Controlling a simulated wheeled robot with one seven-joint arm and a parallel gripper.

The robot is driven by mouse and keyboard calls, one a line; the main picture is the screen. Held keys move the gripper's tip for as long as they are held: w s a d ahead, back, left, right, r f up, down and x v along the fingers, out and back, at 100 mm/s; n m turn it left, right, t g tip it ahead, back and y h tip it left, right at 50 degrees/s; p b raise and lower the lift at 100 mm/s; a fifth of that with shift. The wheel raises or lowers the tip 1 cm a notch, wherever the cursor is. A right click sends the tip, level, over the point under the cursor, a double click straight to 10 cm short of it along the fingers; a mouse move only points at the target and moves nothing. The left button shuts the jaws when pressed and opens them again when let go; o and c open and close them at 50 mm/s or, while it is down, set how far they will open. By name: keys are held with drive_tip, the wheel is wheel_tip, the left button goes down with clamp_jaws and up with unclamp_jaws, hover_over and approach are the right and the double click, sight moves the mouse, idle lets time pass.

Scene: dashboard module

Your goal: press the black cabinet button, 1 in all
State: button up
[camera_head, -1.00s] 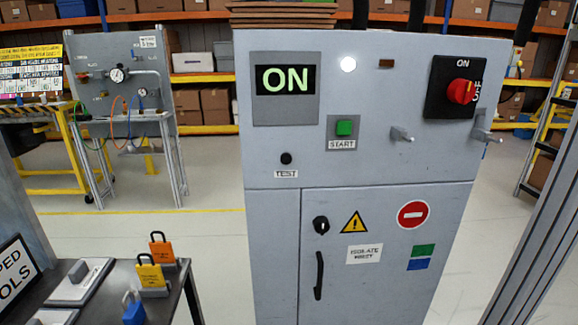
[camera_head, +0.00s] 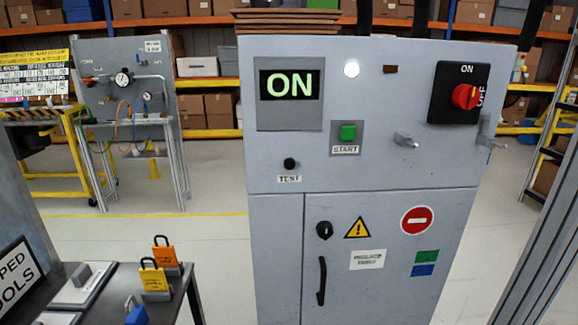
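The grey cabinet (camera_head: 380,170) stands upright in the middle of the head view. Its small round black button (camera_head: 290,163) is at the left of the upper panel, above a label reading TEST. A green START button (camera_head: 348,132) sits to the right of it and higher. The display (camera_head: 290,86) reads ON, and a round white lamp (camera_head: 351,69) is lit beside it. A red rotary switch (camera_head: 466,97) on a black plate is at the upper right. My gripper is not in view.
A dark table (camera_head: 186,281) at the lower left holds orange and yellow padlocks (camera_head: 152,276) and a blue one (camera_head: 136,314). A gauge panel stand (camera_head: 125,100) is behind at the left. Grey posts flank the view. Floor (camera_head: 130,240) is clear left of the cabinet.

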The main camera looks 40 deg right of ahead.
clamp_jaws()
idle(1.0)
